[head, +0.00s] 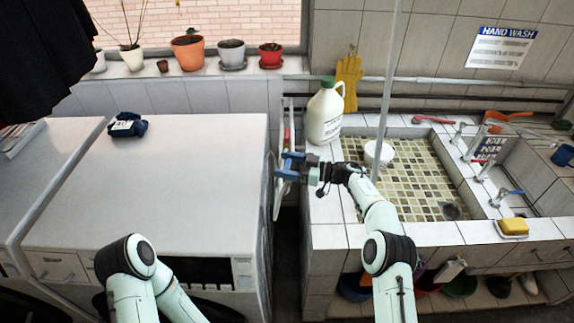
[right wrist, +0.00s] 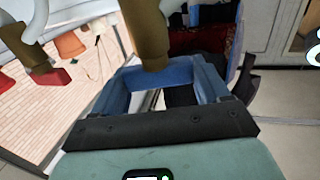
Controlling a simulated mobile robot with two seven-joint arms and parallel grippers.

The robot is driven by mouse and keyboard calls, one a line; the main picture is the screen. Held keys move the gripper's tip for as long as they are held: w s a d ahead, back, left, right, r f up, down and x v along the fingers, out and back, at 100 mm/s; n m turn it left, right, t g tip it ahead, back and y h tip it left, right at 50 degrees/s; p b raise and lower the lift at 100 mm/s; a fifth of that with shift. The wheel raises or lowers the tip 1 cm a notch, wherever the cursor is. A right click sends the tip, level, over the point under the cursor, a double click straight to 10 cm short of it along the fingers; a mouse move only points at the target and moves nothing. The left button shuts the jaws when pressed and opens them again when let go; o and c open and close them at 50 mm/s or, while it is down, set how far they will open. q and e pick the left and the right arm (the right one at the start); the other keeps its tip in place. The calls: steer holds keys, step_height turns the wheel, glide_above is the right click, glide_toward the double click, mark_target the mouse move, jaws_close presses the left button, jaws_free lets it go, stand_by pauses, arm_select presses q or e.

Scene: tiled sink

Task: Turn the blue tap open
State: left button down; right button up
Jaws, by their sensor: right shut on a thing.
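The blue tap shows in the right wrist view as a brass-coloured body (right wrist: 147,35) that ends between my blue fingertips. Its handle is hard to tell from the blue fingers. My right gripper (head: 288,166) reaches left over the gap between the white machine and the tiled sink; it also shows in the right wrist view (right wrist: 165,78). It is shut on the end of the blue tap. In the head view the gripper hides the tap. My left gripper is out of view.
A second brass tap (right wrist: 38,48) with a red handle is beside the blue one. The white machine top (head: 190,190) is mostly clear. A white jug (head: 325,115) stands on the sink edge near my right arm. A grey pole (head: 391,80) rises behind that arm.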

steer(key=o, duration=1)
steer(key=shift+c, duration=0.2)
steer(key=v, duration=1.3)
steer(key=shift+d, duration=0.2)
